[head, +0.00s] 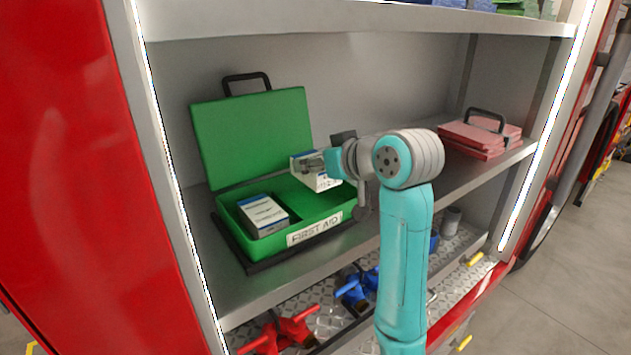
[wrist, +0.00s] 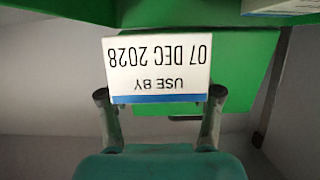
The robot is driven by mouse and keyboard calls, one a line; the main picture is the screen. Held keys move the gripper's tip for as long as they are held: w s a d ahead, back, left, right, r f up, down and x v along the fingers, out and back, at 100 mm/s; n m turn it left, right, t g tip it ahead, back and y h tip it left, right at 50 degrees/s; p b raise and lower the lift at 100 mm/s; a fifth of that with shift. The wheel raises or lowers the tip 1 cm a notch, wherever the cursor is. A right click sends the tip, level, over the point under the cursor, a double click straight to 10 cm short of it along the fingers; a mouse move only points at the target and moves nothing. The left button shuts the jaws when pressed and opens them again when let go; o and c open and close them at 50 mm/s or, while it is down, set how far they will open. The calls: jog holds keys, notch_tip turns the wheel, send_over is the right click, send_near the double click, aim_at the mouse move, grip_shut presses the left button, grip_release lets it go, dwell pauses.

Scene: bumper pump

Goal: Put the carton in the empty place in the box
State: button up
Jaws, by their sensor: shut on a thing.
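A green first aid box (head: 248,237) stands open on the shelf, its lid raised at the back. A white and blue carton (head: 264,213) lies in its left part; the right part looks empty, though my arm and the held carton cover some of it. My gripper (wrist: 160,98) is shut on a second white and blue carton (wrist: 158,66), with a finger on each side. In the head view this held carton (head: 308,172) is tilted, above the right part of the box. In the wrist view its face reads "USE BY 07 DEC 2028", upside down.
The shelf board (head: 385,222) is clear to the right of the box, up to a red case (head: 482,138) with a black handle. A shelf above (head: 350,18) limits height. Red (head: 285,330) and blue (head: 352,292) fittings lie below.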

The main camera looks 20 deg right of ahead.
jog(key=shift+f, duration=2.15)
jog(key=shift+f, duration=0.65)
jog(key=o, duration=1.2)
jog(key=shift+f, duration=0.1)
jog(key=shift+r, duration=0.35)
jog(key=v, duration=1.2)
jog(key=shift+r, duration=0.4)
jog(key=shift+s, duration=0.1)
